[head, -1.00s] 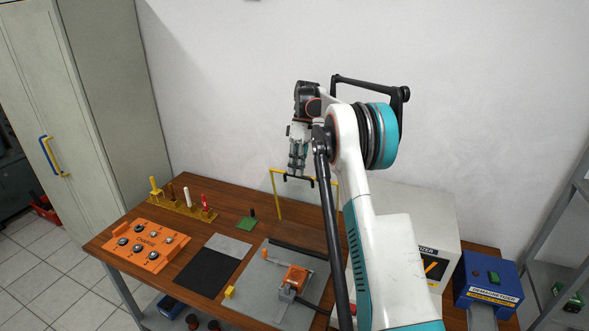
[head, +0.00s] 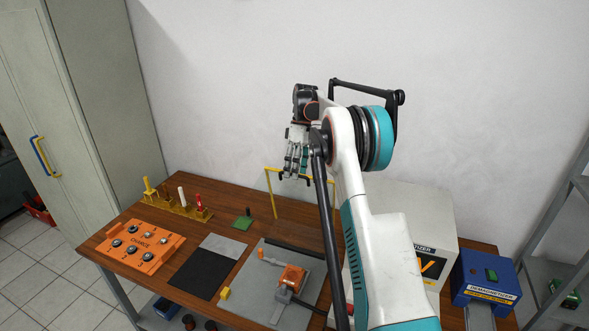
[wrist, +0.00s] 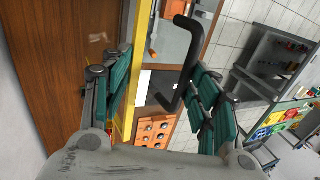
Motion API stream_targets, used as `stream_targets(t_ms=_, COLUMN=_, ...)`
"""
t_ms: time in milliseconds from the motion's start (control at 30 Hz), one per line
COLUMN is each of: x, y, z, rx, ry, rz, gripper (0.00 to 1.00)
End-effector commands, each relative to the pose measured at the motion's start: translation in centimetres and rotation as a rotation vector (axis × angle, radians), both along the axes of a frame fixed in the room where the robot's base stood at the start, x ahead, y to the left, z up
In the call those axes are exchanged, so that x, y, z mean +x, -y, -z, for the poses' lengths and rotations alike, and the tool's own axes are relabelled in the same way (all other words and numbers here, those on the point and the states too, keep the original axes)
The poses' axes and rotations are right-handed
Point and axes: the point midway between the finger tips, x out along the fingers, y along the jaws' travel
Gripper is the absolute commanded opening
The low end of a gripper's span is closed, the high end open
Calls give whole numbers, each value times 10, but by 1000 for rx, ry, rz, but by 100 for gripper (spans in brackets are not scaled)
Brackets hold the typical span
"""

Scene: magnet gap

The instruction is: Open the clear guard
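The clear guard (head: 274,195) has a yellow frame and stands upright at the back of the table in the head view, partly hidden by my arm. Its yellow edge (wrist: 127,70) runs down the wrist view, and its clear panel is hard to see. The guard's black handle (wrist: 190,65) is a bent bar that shows between my fingers in the wrist view. My gripper (head: 293,172) is at the guard's top bar, pointing down. In the wrist view my gripper (wrist: 160,95) is open, with teal pads on both sides of the handle and visible gaps.
A grey plate (head: 252,293) with an orange fixture (head: 291,277) lies in front of the guard. A white magnetizer box (head: 418,215) and blue demagnetizer (head: 486,280) stand at right. An orange gauge block (head: 140,245) and a yellow tool rack (head: 178,207) are at left.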

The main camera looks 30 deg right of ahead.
Motion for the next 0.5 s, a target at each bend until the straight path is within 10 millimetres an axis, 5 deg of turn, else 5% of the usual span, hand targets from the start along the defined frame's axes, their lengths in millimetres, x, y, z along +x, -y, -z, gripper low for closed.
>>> stream_targets(t_ms=500, x=1, y=-5, z=-4, rx=5, ry=-1, rz=-3, gripper=33)
